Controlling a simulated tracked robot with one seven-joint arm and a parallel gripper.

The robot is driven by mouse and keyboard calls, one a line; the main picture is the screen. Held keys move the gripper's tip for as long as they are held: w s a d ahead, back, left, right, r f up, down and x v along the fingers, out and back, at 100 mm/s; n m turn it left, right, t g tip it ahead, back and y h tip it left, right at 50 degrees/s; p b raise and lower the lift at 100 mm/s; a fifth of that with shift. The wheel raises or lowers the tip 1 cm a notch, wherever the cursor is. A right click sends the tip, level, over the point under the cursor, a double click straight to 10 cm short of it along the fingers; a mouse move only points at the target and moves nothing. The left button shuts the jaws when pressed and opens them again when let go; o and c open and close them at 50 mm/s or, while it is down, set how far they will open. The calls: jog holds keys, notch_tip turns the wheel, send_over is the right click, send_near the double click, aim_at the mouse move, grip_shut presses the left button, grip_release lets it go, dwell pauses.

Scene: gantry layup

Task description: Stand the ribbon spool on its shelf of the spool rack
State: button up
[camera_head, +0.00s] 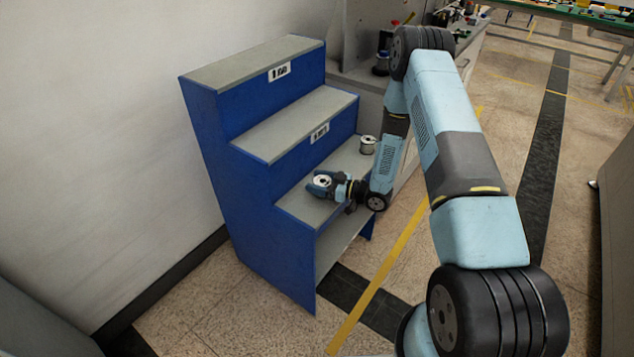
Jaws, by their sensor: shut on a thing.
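The spool rack (250,143) is a blue stepped unit with grey shelf tops, standing against the left wall. My gripper (322,182) is at the lowest step (305,207), near its front left part. It is shut on a small silvery ribbon spool (321,180), whose round end faces up. The gripper hides part of the spool. I cannot tell whether the spool touches the shelf. Another silvery spool (367,145) stands upright at the far end of the same step.
The middle step (295,122) and top step (255,62) are bare, each with a white label on its riser. A grey bench (360,75) with tools adjoins the rack behind. Open floor with yellow lines (385,270) lies to the right.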

jog(key=o, duration=1.4)
